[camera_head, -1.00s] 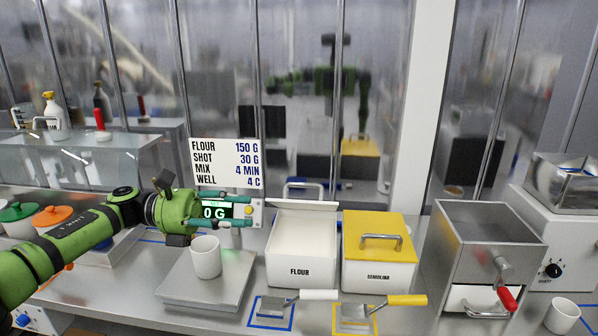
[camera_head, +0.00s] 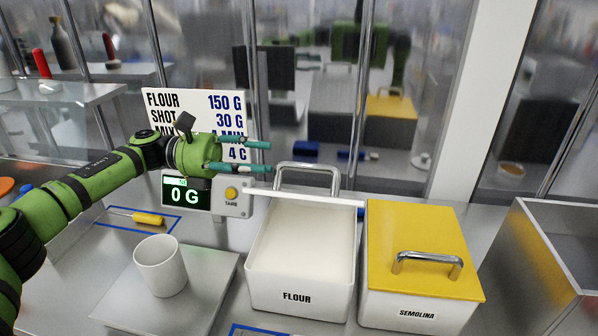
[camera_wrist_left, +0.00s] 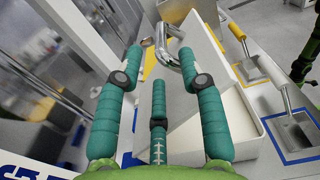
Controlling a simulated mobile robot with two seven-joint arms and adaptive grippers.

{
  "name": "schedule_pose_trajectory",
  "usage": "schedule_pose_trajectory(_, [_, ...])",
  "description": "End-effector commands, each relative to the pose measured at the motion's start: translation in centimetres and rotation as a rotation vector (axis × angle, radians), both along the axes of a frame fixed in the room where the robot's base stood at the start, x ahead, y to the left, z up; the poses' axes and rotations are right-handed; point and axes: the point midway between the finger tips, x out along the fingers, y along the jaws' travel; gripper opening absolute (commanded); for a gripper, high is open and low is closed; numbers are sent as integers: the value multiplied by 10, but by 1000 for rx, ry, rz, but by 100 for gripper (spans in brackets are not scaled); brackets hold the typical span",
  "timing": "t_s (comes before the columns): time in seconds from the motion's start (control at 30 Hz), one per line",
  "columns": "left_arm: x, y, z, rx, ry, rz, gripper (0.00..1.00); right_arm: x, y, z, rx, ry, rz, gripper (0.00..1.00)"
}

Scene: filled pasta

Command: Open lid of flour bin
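The white flour bin (camera_head: 300,298) stands on the counter, full of pale flour. Its white lid (camera_head: 315,198) is swung up at the back edge and seen nearly edge-on, with the metal handle (camera_head: 308,168) behind it. My left gripper (camera_head: 268,157) is just left of the handle, above the bin's back left corner. In the left wrist view its teal fingers (camera_wrist_left: 160,62) are spread, with the handle (camera_wrist_left: 176,48) close to their tips and the raised lid (camera_wrist_left: 198,85) to the right. I see nothing held. My right gripper is not in view.
The semolina bin (camera_head: 420,305), with its yellow lid (camera_head: 415,230) closed, stands right of the flour bin. A white cup (camera_head: 160,266) is on the scale plate (camera_head: 200,300) at left. The scale display (camera_head: 187,193) and recipe sign (camera_head: 225,104) stand behind.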

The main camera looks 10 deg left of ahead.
Motion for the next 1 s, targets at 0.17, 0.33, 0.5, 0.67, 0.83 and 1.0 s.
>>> schedule_pose_trajectory(0.17, [0,-6,-4,-1,-1,-3,39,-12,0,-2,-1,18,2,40])
schedule_pose_trajectory(0.33, [-1,-31,0,0,1,-6,39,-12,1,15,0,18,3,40])
schedule_pose_trajectory(0.5, [-1,-56,-1,0,1,-4,39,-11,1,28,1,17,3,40])
schedule_pose_trajectory(0.67, [0,-69,-3,-1,0,-2,39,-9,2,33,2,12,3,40])
schedule_pose_trajectory(0.83, [0,-71,-5,-1,-1,0,39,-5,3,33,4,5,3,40])
schedule_pose_trajectory(1.0, [0,-71,-6,-1,-1,0,23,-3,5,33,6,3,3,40])
